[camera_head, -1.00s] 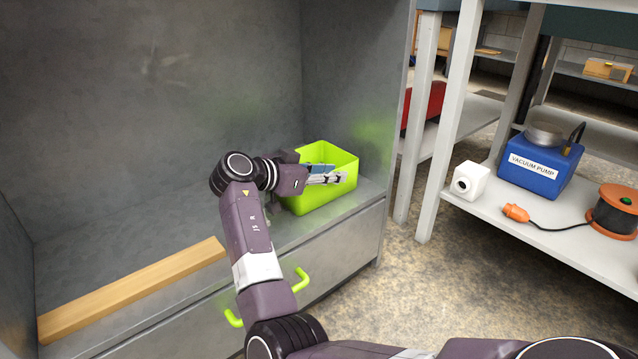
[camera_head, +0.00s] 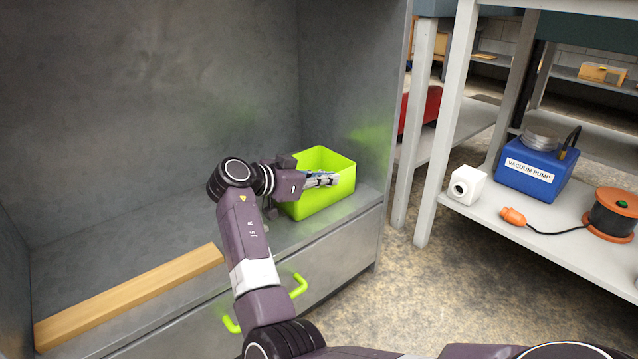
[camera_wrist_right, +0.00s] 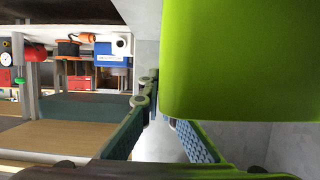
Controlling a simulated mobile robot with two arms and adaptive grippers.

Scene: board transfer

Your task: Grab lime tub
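The lime tub (camera_head: 312,203) stands upright on the grey shelf near its right end. Its near wall fills the upper right of the right wrist view (camera_wrist_right: 240,60). The tub's edge covers part of one finger there. I cannot tell whether the fingers touch the tub. My left gripper is out of view.
A wooden strip (camera_head: 130,296) lies along the shelf's front left. Below is a drawer with a lime handle (camera_head: 299,286). The grey side wall (camera_head: 352,90) stands close right of the tub. Beyond it, a white rack (camera_head: 480,212) holds a blue vacuum pump (camera_head: 533,178).

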